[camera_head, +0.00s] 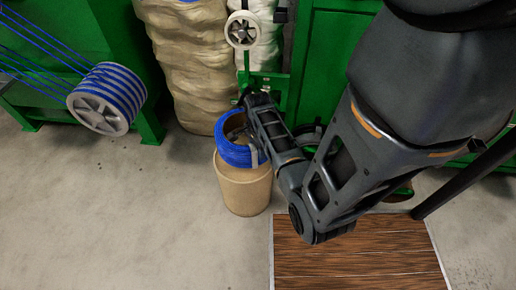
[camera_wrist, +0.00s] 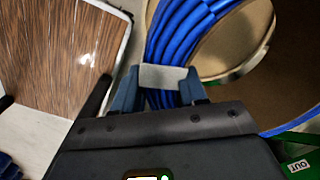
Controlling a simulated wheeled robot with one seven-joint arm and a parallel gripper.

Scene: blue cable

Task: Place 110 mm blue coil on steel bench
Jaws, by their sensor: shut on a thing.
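My gripper (camera_head: 254,147) is shut on the coil's near right side. In the wrist view, the fingers (camera_wrist: 160,92) straddle the blue strands of the coil (camera_wrist: 182,28), where a pale grey band (camera_wrist: 162,77) crosses them. The fingers and arm hide part of the coil. I cannot make out a steel bench in either view.
Wrapped tan sacks (camera_head: 185,70) stand behind the bin. The concrete floor at lower left is clear.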

